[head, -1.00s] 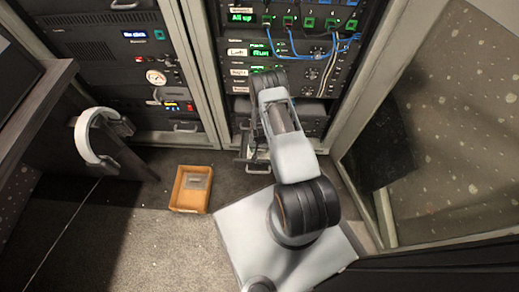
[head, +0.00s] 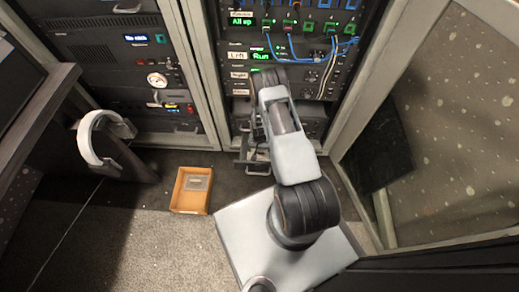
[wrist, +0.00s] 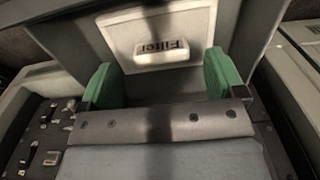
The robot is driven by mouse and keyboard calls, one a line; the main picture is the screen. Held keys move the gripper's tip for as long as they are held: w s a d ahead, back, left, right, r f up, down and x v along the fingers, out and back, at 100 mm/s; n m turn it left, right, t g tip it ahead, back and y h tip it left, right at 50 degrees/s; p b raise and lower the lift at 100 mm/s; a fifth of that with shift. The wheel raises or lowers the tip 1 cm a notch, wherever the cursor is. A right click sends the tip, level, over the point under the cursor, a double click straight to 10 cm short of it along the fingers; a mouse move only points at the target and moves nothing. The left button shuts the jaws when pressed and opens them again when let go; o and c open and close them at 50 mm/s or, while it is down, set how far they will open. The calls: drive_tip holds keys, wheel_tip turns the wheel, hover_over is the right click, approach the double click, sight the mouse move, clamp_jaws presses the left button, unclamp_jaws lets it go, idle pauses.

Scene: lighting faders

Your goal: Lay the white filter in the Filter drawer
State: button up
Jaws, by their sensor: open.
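In the wrist view a pale white panel (wrist: 188,29) with a raised tab (wrist: 162,50) marked "Filter", upside down in the picture, lies just beyond my fingertips. It appears to be the white filter, inside a grey-walled opening that looks like the Filter drawer (wrist: 226,25). I cannot tell whether it lies flat on the drawer's floor. My gripper (wrist: 163,80) has green fingertips spread wide on either side, with nothing clearly held between them. In the head view my arm covers the gripper and most of the open drawer area (head: 252,166) at the rack's foot.
An orange tray (head: 178,206) with a grey flat piece (head: 195,184) in it sits on the floor. The equipment rack (head: 235,60) has blue cables (head: 300,53). A desk with a white arch-shaped object (head: 84,140) stands at left, a glass door (head: 455,130) at right.

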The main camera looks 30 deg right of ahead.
wheel_tip(320, 180, up, 10)
drive_tip(key=p, duration=0.4)
wheel_tip(320, 180, up, 13)
drive_tip(key=n, duration=0.1)
hover_over(259, 151)
drive_tip(key=w+a, duration=0.2)
wheel_tip(259, 151, up, 11)
drive_tip(key=s+a+n+t, duration=0.1)
drive_tip(key=a, duration=0.1)
drive_tip(key=s+a+r+n+t, duration=0.1)
drive_tip(key=s+a+r+n, duration=0.1)
drive_tip(key=s+r, duration=0.6)
drive_tip(key=s+a+r+n, duration=0.1)
drive_tip(key=s+a+r, duration=0.2)
drive_tip(key=s+r, duration=0.6)
drive_tip(key=shift+r+n+t, duration=0.3)
drive_tip(key=shift+n+t, duration=0.1)
drive_tip(key=shift+r, duration=0.1)
